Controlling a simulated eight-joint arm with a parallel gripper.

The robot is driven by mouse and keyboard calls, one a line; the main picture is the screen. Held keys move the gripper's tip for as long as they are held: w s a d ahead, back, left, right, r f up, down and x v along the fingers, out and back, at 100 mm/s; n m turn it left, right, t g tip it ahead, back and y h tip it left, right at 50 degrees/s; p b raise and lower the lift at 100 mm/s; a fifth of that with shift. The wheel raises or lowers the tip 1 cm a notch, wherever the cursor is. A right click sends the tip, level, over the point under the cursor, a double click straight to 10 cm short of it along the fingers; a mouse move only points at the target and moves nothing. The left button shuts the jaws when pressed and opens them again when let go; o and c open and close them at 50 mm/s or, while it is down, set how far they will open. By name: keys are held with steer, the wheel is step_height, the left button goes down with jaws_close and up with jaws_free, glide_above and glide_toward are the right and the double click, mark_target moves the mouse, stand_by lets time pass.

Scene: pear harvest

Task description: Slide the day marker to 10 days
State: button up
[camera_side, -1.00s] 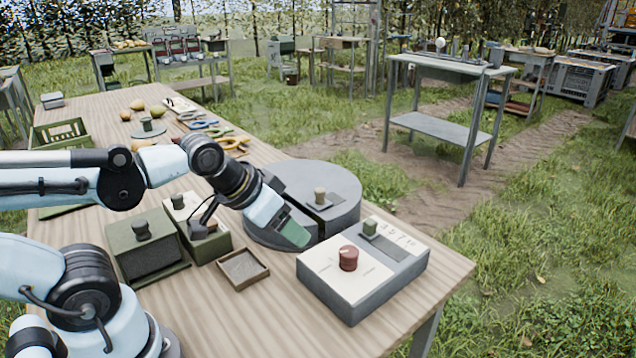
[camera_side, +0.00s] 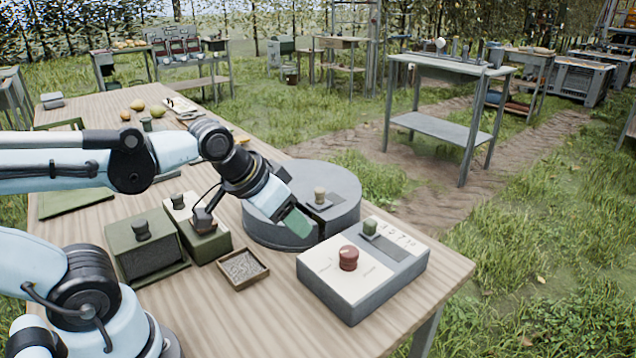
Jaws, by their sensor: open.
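The grey control box (camera_side: 362,292) sits at the table's right end, with a cream panel, a red knob (camera_side: 348,258) and a dark slot. The green day marker (camera_side: 369,226) stands at the far left end of that slot. Number marks run beside the slot, too small to read surely. My gripper (camera_side: 299,222) has green fingertips and is open. It hangs over the round grey unit, left of the box and apart from the marker. The gap between its fingers is hard to see from this side.
The round grey unit (camera_side: 345,208) with a tan knob stands behind the box. A green box (camera_side: 146,250), a second knobbed box (camera_side: 206,243) and a small wooden tray (camera_side: 242,286) with grey grains stand to the left. Pears lie farther back. The table's front is clear.

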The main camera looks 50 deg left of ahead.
steer(key=w+d+r+g, duration=0.1)
steer(key=w+r+g, duration=0.2)
steer(key=w+r, duration=0.5)
steer(key=g, duration=0.4)
glide_above(371, 221)
step_height(371, 221, down, 3)
step_height(371, 221, down, 12)
steer(key=shift+a+r, duration=0.1)
steer(key=shift+c, duration=0.3)
jaws_close()
